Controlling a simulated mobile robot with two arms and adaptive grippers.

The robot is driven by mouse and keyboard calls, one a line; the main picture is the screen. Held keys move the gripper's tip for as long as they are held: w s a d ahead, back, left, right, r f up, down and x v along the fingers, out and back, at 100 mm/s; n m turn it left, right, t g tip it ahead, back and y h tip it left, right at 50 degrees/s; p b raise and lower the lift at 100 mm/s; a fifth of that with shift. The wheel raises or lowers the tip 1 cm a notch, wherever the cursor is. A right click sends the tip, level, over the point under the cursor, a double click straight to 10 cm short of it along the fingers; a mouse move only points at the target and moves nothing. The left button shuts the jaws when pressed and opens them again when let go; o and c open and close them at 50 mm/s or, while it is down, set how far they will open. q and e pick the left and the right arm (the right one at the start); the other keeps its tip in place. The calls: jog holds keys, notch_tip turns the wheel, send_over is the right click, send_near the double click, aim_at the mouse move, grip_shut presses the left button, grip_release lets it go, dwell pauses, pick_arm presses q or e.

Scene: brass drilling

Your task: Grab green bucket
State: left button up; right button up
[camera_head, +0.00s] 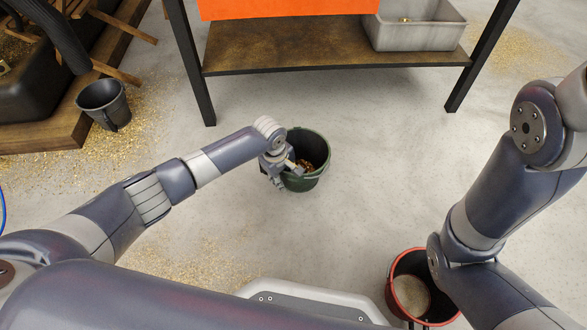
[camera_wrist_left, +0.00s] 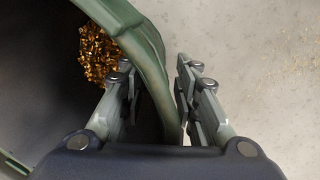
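The green bucket (camera_head: 317,143) stands upright on the floor in the middle of the head view, with gold-brown pieces inside. My left gripper (camera_head: 283,172) is at the bucket's left front rim. In the left wrist view, the green rim (camera_wrist_left: 158,75) passes between the fingers of this gripper (camera_wrist_left: 155,66). One finger is inside the bucket and the other is outside. The fingers stand apart, with a visible gap between the inner finger and the bucket wall. My right gripper does not show; only parts of my right arm are visible.
A red-rimmed bucket (camera_head: 392,283) stands at the lower right, partly behind my right arm. A black bucket (camera_head: 104,101) is at the left beside a wooden platform (camera_head: 45,138). A table with a lower shelf (camera_head: 300,45) and a grey tub (camera_head: 415,35) is behind.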

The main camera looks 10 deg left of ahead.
pick_arm(q)
grip_shut()
jog(key=shift+r, duration=0.2)
